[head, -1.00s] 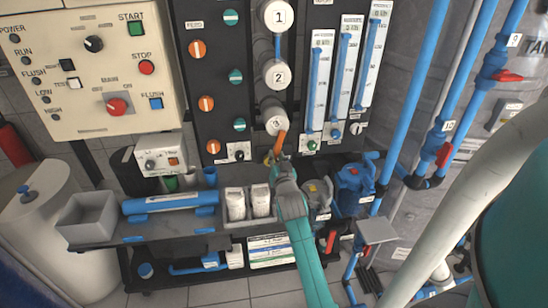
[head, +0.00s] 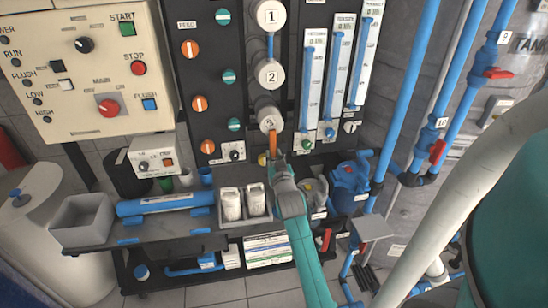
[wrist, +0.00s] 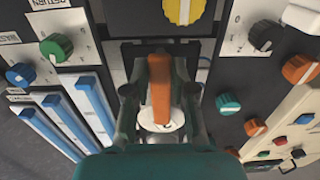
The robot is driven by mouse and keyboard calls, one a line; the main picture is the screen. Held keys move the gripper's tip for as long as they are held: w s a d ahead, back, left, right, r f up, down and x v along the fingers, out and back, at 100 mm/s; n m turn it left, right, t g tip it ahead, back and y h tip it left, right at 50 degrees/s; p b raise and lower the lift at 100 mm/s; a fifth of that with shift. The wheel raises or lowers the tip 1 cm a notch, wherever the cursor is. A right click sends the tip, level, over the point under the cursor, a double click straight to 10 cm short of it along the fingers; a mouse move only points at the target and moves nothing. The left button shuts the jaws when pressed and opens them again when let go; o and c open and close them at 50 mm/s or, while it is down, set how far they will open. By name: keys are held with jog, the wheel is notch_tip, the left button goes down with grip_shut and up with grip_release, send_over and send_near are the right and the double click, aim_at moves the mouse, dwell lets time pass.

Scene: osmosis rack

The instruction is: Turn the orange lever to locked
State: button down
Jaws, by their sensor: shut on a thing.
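The orange lever (head: 274,140) stands nearly upright just below the white cylinder marked 3 in the head view. In the wrist view the orange lever (wrist: 160,90) runs up the middle, between the two dark fingers, above a pale round part. My gripper (head: 277,164) reaches it from below and is shut on it; the fingers lie at either side of the lever in the wrist view (wrist: 160,100). My gripper hides the lever's lower end in the head view. A small yellow part (head: 262,158) shows just left of it. I cannot read any lock mark.
White cylinders (head: 268,73) stand above the lever. A black panel with orange and teal knobs (head: 198,103) is to the left, and blue flow tubes (head: 334,80) are to the right. A grey shelf with white bottles (head: 231,204) and a blue pump (head: 350,178) lie close below.

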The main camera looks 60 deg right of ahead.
jog(key=c, duration=1)
grip_release()
jog(key=shift+o, duration=0.2)
jog(key=shift+a, duration=0.1)
jog(key=v, duration=1.2)
